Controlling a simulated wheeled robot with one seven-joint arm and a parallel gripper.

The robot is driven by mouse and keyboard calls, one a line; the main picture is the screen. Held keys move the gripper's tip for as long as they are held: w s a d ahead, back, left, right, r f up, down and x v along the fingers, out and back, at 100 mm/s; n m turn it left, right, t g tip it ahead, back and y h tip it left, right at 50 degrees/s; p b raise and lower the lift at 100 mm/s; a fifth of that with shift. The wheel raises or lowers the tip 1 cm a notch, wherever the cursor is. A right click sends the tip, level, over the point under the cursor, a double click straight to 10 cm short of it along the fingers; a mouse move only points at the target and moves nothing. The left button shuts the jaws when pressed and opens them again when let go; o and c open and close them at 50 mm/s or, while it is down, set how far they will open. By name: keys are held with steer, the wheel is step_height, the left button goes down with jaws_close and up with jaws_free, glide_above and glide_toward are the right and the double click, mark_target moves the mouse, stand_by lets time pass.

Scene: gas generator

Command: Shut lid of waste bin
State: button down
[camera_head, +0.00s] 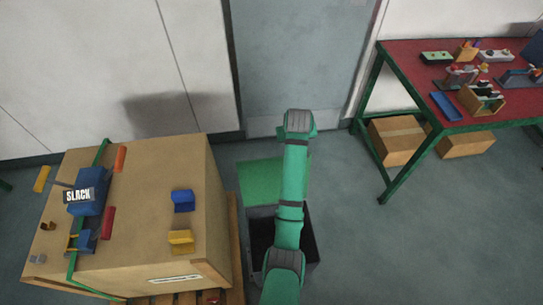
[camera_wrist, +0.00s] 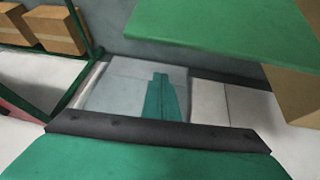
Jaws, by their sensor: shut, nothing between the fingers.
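The waste bin (camera_head: 313,248) is a dark open box on the floor in the head view, right of the large carton. Its green lid (camera_head: 255,183) stands open on the far side of the opening. My arm crosses over the bin and hides part of both. The lid also shows in the upper right of the wrist view (camera_wrist: 235,30), apart from my gripper. My gripper (camera_wrist: 160,78) shows as narrow teal fingers in the middle of the wrist view, shut and empty. In the head view I cannot make out the fingers.
A large carton (camera_head: 150,230) with blocks on top stands close left of the bin. A red-topped table (camera_head: 420,68) with parts stands at the right, with boxes (camera_head: 397,140) below. A grey door (camera_head: 300,55) is behind. The floor between bin and table is clear.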

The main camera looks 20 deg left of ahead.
steer(key=s+a+r+g, duration=0.15)
steer(key=s+a, duration=0.25)
steer(key=a, duration=0.4)
step_height(320, 180, down, 10)
steer(key=shift+s+y, duration=0.15)
steer(key=shift+y, duration=0.25)
steer(key=shift+r, duration=0.1)
steer(key=shift+d, duration=0.2)
